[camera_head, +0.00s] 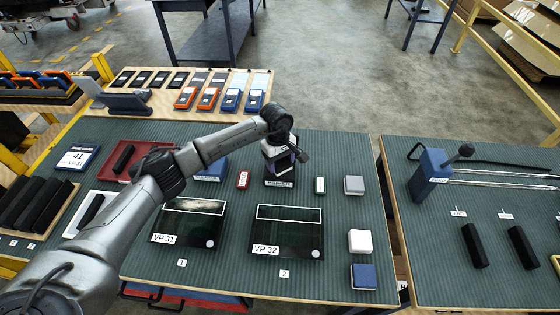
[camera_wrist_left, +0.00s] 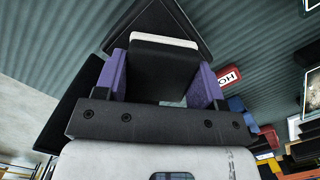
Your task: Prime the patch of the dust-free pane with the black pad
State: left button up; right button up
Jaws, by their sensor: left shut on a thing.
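Two dark glass panes lie on the green ribbed bench in the head view. The left pane, VP 31 (camera_head: 180,228), has a white-outlined patch with a pale, whitish smear in it. The right pane, VP 32 (camera_head: 290,237), has a white-outlined patch that looks clear and dark. My left gripper (camera_head: 279,168) is beyond the upper edge of VP 32. In the left wrist view its purple fingers (camera_wrist_left: 160,82) are shut on the black pad (camera_wrist_left: 160,68), which has a pale layer at its far end. Whether the pad touches anything beneath is unclear. My right gripper is out of view.
Grey (camera_head: 354,185), white (camera_head: 360,240) and blue (camera_head: 363,277) blocks stand right of VP 32.

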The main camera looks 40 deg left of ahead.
aim_at(281, 163)
pick_arm(q)
jog(key=shift+f+b, duration=0.35)
jog(key=shift+f, duration=0.1)
dwell(0.5)
jog(key=shift+f, duration=0.1)
dwell(0.6)
jog(key=shift+f, duration=0.1)
dwell(0.5)
jog(key=shift+r, duration=0.65)
jog(key=shift+r+p, duration=2.05)
jog(key=shift+r, duration=0.9)
jog(key=shift+m, duration=0.3)
